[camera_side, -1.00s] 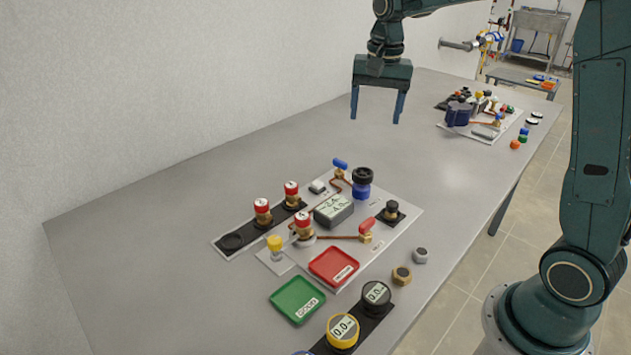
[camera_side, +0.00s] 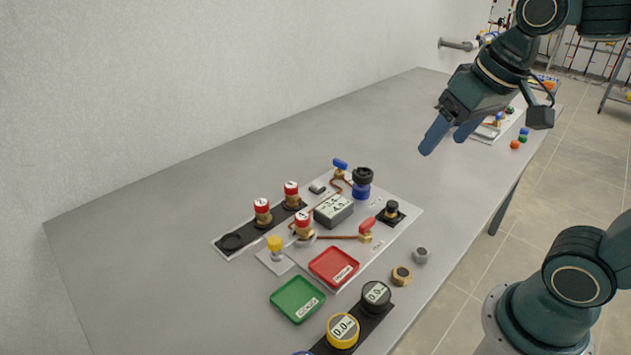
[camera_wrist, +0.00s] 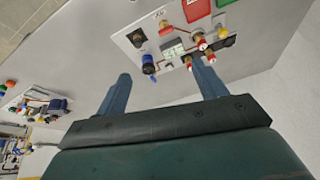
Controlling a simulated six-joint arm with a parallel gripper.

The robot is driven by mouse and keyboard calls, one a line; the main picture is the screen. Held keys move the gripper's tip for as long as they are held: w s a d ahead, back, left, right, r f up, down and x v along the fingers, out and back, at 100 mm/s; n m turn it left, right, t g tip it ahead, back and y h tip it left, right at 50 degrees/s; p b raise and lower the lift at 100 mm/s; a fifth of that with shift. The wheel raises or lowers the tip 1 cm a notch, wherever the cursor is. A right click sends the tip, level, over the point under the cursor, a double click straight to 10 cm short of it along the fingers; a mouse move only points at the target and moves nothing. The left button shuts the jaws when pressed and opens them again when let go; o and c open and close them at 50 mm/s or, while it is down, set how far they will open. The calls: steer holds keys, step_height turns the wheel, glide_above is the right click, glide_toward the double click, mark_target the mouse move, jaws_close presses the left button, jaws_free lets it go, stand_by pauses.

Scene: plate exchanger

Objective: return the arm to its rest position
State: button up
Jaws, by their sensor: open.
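My gripper (camera_side: 447,140) is raised above the right part of the grey table (camera_side: 250,140), tilted with its fingers pointing down and left. Its two blue fingers are apart with nothing between them. In the wrist view my gripper (camera_wrist: 160,88) also shows open and empty. The exchanger panel (camera_side: 395,228) lies below and to the left in the side view, clear of the fingers. It carries a grey display box (camera_side: 333,210), a red-handled valve (camera_side: 367,227) and a blue-handled valve (camera_side: 340,166).
A red tray (camera_side: 334,266) and a green tray (camera_side: 297,299) sit at the near side. Round gauges (camera_side: 343,330) stand in front of them. A second panel (camera_side: 488,132) is partly hidden behind my arm. The table's left and far areas are clear.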

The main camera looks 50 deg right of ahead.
steer(key=s+a+f+n+t, duration=0.1)
steer(key=s+f+n, duration=0.1)
steer(key=s, duration=0.3)
steer(key=shift+s+f+n, duration=0.2)
steer(key=shift+n, duration=0.1)
steer(key=shift+a, duration=0.1)
stand_by(2.5)
